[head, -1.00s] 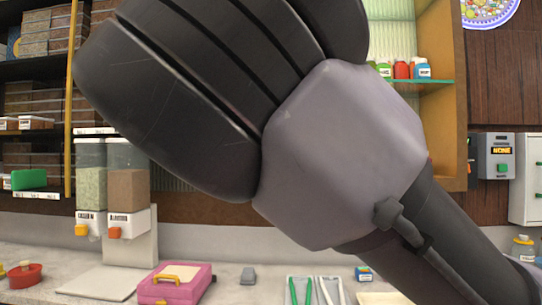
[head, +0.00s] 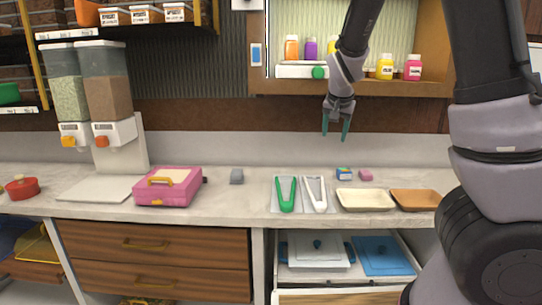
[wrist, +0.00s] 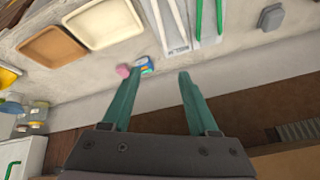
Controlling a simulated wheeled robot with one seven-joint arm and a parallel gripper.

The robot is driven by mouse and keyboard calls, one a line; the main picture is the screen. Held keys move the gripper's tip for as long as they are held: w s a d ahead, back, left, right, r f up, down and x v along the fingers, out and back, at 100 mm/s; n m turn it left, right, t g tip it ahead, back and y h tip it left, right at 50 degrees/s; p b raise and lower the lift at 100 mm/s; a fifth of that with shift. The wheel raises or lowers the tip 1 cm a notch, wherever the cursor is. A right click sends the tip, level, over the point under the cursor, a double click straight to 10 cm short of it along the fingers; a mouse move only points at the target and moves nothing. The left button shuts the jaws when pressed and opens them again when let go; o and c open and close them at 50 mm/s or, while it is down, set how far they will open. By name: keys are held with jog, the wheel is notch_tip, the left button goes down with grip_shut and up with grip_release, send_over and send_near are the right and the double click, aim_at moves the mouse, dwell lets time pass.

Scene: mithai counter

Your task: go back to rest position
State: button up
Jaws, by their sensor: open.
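My gripper (head: 336,130) hangs in the air above the back of the counter, with its two teal fingers pointing down. It is open and empty, as the wrist view (wrist: 153,88) also shows, with a clear gap between the fingers. In the head view it is in front of the wall below the lit shelf, apart from the counter. My arm comes in from the right side of the head view.
The counter (head: 240,208) holds a pink box (head: 168,188), green tongs (head: 286,194), white tongs (head: 317,195), a cream tray (head: 365,201) and a brown tray (head: 416,199). Dispensers stand at left. An open drawer (head: 340,297) sits below. Shelf jars (head: 385,67) are near my arm.

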jog(key=s+d+r+y, duration=0.1)
jog(key=s+r, duration=0.3)
jog(key=s, duration=0.4)
jog(key=s+d+r+n+y, duration=0.1)
jog(key=s+d+r, duration=0.1)
jog(key=s+r, duration=0.3)
jog(key=s+d+r+t, duration=0.1)
jog(key=s+r, duration=0.3)
jog(key=s, duration=0.9)
jog(key=shift+s+d+r+y, duration=0.2)
jog(key=shift+d+y, duration=0.2)
jog(key=shift+d, duration=0.2)
jog(key=shift+w, duration=0.1)
